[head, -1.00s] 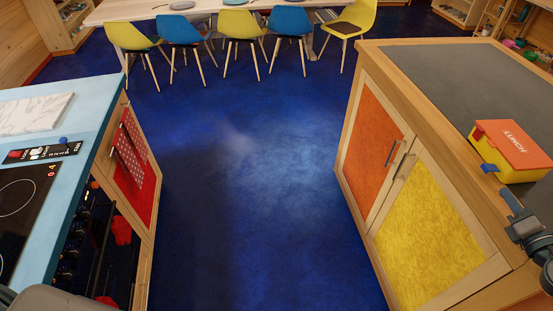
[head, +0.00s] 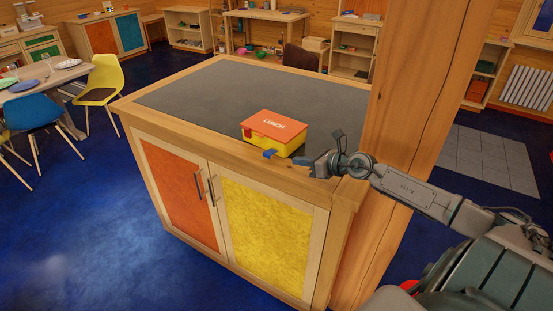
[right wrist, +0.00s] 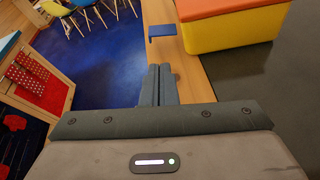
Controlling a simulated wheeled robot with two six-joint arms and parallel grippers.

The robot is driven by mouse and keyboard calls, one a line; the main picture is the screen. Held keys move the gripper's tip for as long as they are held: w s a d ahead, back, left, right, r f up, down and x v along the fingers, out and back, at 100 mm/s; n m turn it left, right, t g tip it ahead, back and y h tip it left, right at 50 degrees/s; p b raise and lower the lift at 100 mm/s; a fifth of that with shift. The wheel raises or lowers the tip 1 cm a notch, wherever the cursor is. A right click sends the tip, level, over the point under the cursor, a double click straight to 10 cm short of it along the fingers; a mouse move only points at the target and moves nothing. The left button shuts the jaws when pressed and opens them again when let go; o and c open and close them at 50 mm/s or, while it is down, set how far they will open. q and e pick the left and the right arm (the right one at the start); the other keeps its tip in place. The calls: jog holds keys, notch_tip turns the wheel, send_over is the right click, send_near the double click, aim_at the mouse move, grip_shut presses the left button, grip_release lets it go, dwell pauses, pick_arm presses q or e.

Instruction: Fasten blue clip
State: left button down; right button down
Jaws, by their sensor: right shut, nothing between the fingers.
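The lunch box (head: 274,132) has a yellow body and an orange lid marked LUNCH, and its lid is down. The blue clip (head: 270,153) sticks out flat from the box's near side, swung away from the wall. In the right wrist view the blue clip (right wrist: 161,31) reaches out from the yellow wall toward the counter edge. My right gripper (head: 316,167) is just right of the clip, apart from it and the box. Its fingers (right wrist: 158,86) are together and empty, pointing toward the clip. My left gripper is out of view.
The box stands near the front edge of a wooden counter (head: 203,92) with a dark top. A thick wooden post (head: 405,110) rises at the counter's right, close behind my right forearm. A dining table and chairs stand at the left; the blue floor between is open.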

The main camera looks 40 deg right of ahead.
aim_at(277, 165)
jog(key=p+x, duration=0.3)
jog(key=x, duration=0.5)
jog(key=shift+w+a+p, duration=0.1)
jog(key=shift+w+p, duration=0.2)
jog(key=shift+w+a+f, duration=0.15)
jog(key=shift+w+f, duration=0.1)
jog(key=shift+w, duration=0.1)
